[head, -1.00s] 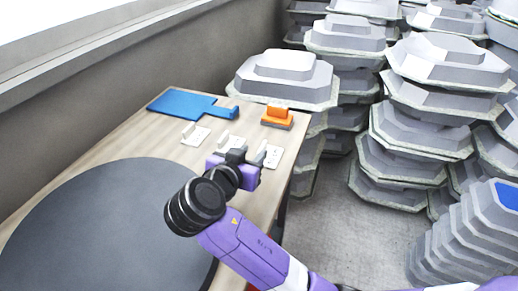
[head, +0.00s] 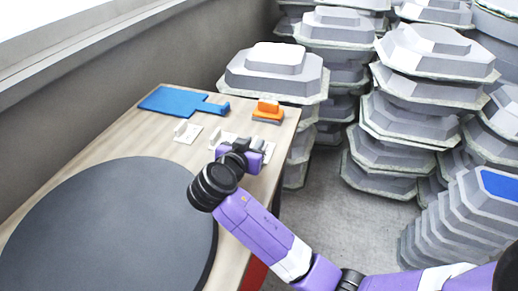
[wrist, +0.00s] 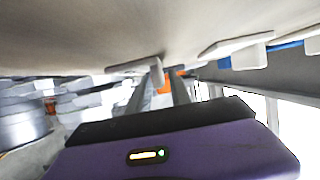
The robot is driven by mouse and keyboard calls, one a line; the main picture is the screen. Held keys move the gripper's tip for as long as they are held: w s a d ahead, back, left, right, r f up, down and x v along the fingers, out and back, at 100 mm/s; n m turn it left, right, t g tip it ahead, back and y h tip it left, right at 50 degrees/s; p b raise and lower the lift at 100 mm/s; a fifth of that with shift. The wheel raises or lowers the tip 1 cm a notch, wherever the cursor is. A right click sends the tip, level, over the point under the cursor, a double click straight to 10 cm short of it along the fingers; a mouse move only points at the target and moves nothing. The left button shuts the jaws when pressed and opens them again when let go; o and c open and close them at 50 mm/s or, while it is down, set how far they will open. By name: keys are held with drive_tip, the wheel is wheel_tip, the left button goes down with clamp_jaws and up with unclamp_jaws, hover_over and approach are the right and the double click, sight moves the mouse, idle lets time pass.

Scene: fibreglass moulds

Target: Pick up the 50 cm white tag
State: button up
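Several small white tags with upright tabs lie in a row on the wooden table: a left tag (head: 187,132), a middle tag (head: 217,137) partly behind my gripper, and a right tag (head: 267,147). I cannot read any size on them, so I cannot tell which is the 50 cm one. My gripper (head: 243,148) is low over the table at the middle and right tags. In the wrist view my gripper (wrist: 157,85) has its two dark fingers apart, with a tag (wrist: 134,65) just beyond their tips. Another tag (wrist: 238,47) is to its right. I cannot tell contact.
A blue clipboard-like piece (head: 180,101) and an orange-and-grey block (head: 268,110) lie behind the tags. A large dark round disc (head: 110,225) covers the near table. Stacked grey moulds (head: 275,72) stand beyond the table, and a wall (head: 100,100) runs along the left.

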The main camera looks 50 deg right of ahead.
clamp_jaws()
drive_tip(key=shift+r, duration=0.1)
